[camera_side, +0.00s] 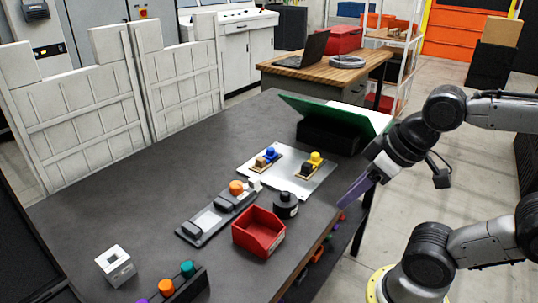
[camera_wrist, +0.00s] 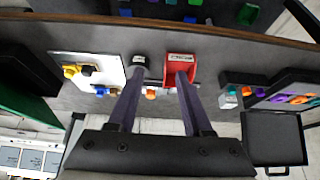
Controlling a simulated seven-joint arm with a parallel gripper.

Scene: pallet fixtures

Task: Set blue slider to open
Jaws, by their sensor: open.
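The blue slider (camera_side: 270,153) sits on a light metal plate (camera_side: 290,185) on the dark table, on a tan base. In the wrist view it shows small (camera_wrist: 99,90) at the plate's lower edge; its exact setting is too small to read. A yellow slider (camera_side: 316,158) stands to its right on the same plate, and it also shows in the wrist view (camera_wrist: 71,71). My gripper (camera_side: 346,200) is at the table's right edge, above and apart from the plate. Its purple fingers are spread apart with nothing between them in the wrist view (camera_wrist: 160,76).
A red bin (camera_side: 260,232) and a black round container (camera_side: 285,205) stand in front of the plate. A grey fixture with an orange knob (camera_side: 236,187) lies left of them. A green panel (camera_side: 330,110) rises behind the plate.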

